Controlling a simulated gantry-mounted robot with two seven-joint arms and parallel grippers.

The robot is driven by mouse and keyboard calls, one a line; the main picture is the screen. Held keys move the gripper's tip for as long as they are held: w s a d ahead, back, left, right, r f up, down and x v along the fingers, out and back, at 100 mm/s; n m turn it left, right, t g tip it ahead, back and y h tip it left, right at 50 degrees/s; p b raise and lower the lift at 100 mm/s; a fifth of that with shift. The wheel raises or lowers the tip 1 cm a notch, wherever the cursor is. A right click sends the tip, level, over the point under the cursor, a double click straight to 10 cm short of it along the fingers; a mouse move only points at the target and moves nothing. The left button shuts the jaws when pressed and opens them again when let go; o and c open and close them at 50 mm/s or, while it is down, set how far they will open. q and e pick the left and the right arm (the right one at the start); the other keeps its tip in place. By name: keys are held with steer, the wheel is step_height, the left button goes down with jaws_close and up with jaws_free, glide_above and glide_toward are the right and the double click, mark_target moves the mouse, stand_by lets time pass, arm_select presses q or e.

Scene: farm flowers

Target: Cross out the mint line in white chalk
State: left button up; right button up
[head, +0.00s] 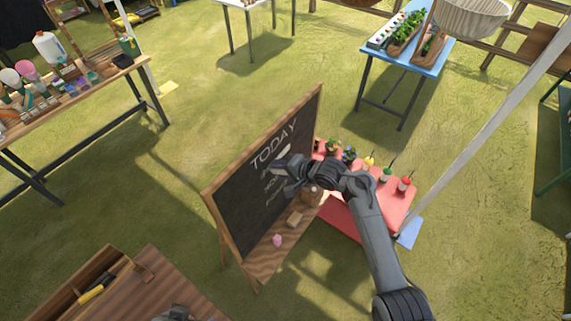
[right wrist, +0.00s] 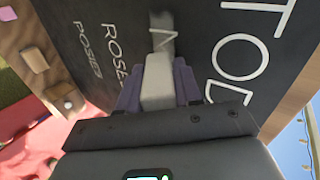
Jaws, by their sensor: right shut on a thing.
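A framed chalkboard (head: 262,170) stands tilted at the centre, with "TODAY" (head: 274,145) at its top. In the right wrist view its lettering includes "TOD" (right wrist: 248,40), "ROSES" (right wrist: 116,60) and "POSIES" (right wrist: 90,50). My right gripper (head: 280,172) is in front of the board, just below the heading. It is shut on a pale white stick, the chalk (right wrist: 158,82). The line between the heading and "ROSES" is mostly hidden by the chalk and a grey-white band beyond it; contact with the board is unclear. A dark part at the head view's bottom edge may be my left gripper (head: 174,313).
The board's wooden ledge holds a pink piece (head: 277,240) and a tan block (head: 294,219). A red table (head: 398,208) with several small bottles stands behind the board. A wooden table with a tool tray (head: 92,284) is at the lower left. Open grass lies between tables.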

steer(key=shift+s+a+r, duration=0.1)
steer(key=shift+s+a, duration=0.75)
steer(key=shift+s, duration=0.2)
steer(key=shift+s+a, duration=0.85)
steer(key=shift+s, duration=0.15)
steer(key=s+d, duration=0.3)
steer(key=d, duration=0.1)
steer(key=shift+s+d, duration=0.4)
steer(key=shift+s+d, duration=0.95)
steer(key=shift+d, duration=0.15)
steer(key=shift+w+a, duration=0.1)
steer(key=w+a+b, duration=0.1)
steer(key=w+a, duration=0.3)
steer(key=a, duration=0.1)
steer(key=shift+w+a, duration=0.4)
steer(key=shift+w+a, duration=0.4)
steer(key=shift+a, duration=0.1)
stand_by(0.7)
